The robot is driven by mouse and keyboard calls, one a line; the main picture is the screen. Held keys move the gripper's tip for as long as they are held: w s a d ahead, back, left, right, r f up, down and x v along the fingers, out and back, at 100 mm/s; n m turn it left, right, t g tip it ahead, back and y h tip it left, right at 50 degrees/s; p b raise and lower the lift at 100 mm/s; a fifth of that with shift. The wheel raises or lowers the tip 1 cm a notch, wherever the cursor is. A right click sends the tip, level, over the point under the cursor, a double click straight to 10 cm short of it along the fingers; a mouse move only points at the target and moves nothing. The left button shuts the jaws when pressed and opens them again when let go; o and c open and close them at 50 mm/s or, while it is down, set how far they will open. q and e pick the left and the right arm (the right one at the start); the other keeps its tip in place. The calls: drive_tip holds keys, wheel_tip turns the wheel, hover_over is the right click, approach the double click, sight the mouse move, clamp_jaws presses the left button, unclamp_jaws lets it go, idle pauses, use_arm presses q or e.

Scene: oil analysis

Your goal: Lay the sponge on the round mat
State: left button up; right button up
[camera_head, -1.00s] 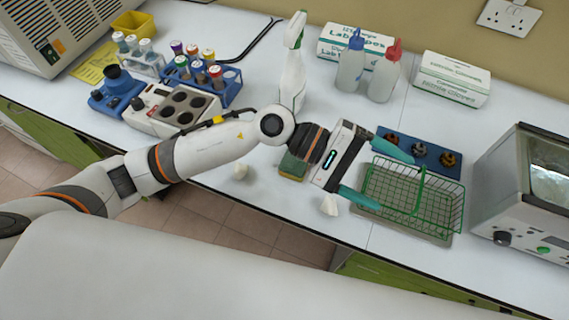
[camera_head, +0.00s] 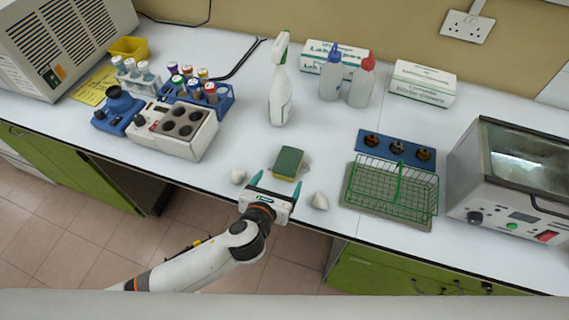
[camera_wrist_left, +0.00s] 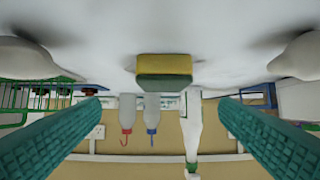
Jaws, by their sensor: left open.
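The green and yellow sponge (camera_head: 288,163) lies on the white bench near its front edge. It also shows in the left wrist view (camera_wrist_left: 165,70), centred between the fingers and beyond their tips. My left gripper (camera_head: 277,181) is open and empty, low at the bench's front edge. Its teal fingers (camera_wrist_left: 160,104) point at the sponge, with a gap before it. I cannot make out a round mat in either view. My right gripper does not show.
Two pale lumps (camera_head: 238,176) (camera_head: 320,201) flank my left gripper. A spray bottle (camera_head: 280,85) stands behind the sponge. A green wire basket (camera_head: 395,188) on a square mat is to the right. A block heater (camera_head: 183,128) is to the left.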

sight(286, 165)
use_arm(q)
drive_tip(key=x, duration=0.6)
drive_tip(key=shift+r, duration=0.1)
drive_tip(key=shift+a+f+p+x, duration=0.15)
drive_tip(key=shift+x, duration=1.15)
drive_tip(key=shift+a+f+p+x, duration=0.15)
drive_tip(key=shift+f+x, duration=0.05)
drive_tip(key=shift+x, duration=1.15)
drive_tip(key=shift+s+r, duration=0.1)
drive_tip(key=c, duration=1.1)
drive_tip(key=shift+c, duration=0.2)
